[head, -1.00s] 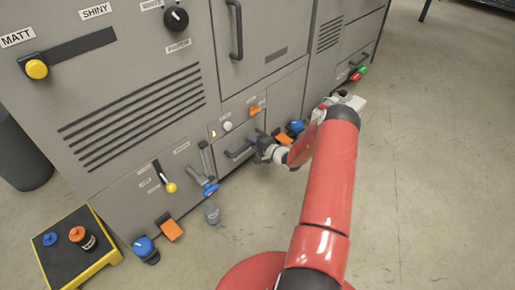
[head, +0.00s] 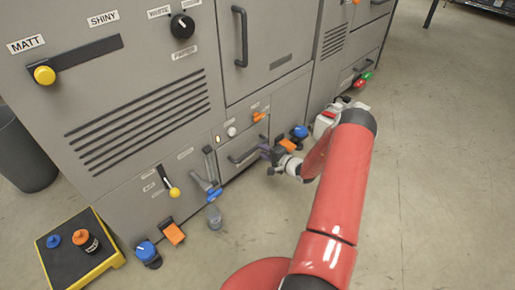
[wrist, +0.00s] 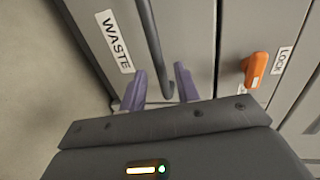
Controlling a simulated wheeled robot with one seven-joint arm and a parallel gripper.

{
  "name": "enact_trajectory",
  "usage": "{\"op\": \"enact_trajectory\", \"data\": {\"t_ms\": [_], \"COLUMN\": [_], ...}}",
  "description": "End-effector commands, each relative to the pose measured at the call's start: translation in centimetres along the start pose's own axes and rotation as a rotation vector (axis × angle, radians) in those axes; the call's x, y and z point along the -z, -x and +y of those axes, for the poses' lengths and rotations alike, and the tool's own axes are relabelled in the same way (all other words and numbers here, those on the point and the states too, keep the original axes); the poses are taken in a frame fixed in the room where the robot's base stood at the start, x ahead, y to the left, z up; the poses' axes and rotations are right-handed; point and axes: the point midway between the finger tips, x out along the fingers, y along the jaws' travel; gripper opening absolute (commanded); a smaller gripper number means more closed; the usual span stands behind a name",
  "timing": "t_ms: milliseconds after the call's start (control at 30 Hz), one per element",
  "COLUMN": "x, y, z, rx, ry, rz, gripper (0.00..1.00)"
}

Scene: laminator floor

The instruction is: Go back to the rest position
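My gripper (head: 266,153) is low in front of the grey machine, at the drawer with a dark bar handle (head: 244,157). In the wrist view its two purple fingers (wrist: 160,86) are spread apart. The drawer's handle (wrist: 152,45) runs down between the fingertips, and I see neither finger clamped on it. A label reading WASTE (wrist: 115,41) is left of the handle. My red arm reaches across the right half of the head view. The rest position itself is not marked in view.
An orange lock knob (wrist: 256,69) is right of the fingers. Blue and orange pedals (head: 173,233), a clear bottle (head: 214,217) and a yellow-edged black platform (head: 67,263) with bottles stand along the machine's foot. Open floor (head: 450,180) is on the right.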

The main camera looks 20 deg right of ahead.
Motion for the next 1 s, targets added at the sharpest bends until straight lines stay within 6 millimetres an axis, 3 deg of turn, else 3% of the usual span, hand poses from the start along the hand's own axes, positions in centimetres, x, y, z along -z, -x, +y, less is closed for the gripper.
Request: {"op": "enact_trajectory", "data": {"t_ms": [200,767,867,1000], "x": [0.0,-0.1,-0.9,-4.6], "y": [2.4,2.5,2.3,1.9], "z": [-0.1,-0.2,-2.0,-8.1], "rx": [0.001,0.001,-0.001,-0.024], "ry": [0.000,0.002,0.021,0.090], "rz": [0.000,-0.005,-0.046,-0.204], "gripper": [0.32,0.32,0.32,0.32]}}
